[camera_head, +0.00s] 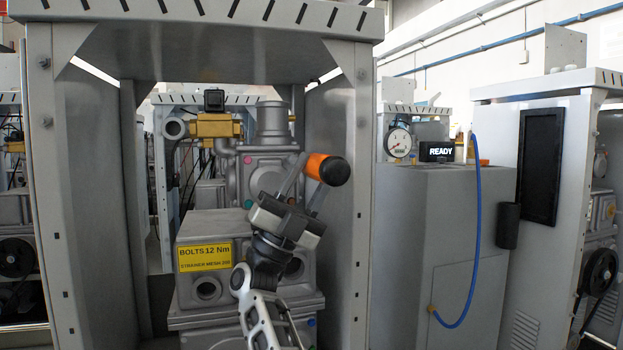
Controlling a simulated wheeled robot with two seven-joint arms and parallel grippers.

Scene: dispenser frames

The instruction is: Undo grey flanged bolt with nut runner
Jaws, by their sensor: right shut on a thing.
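My right gripper (308,184) reaches up from the bottom middle, in front of the dispenser's open frame. It is shut on the nut runner (319,166), an orange and black tool that sticks out past the fingertips, its black end towards the right. The tool is in front of the grey pump body (273,165), and I cannot tell any contact between them. I cannot make out the grey flanged bolt; my gripper and arm hide part of the machinery. My left gripper is not in view.
Grey side posts (338,230) and a top panel (210,50) frame the opening. To the right are a gauge (399,143), a "READY" display (438,151) and a hanging blue hose (477,240).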

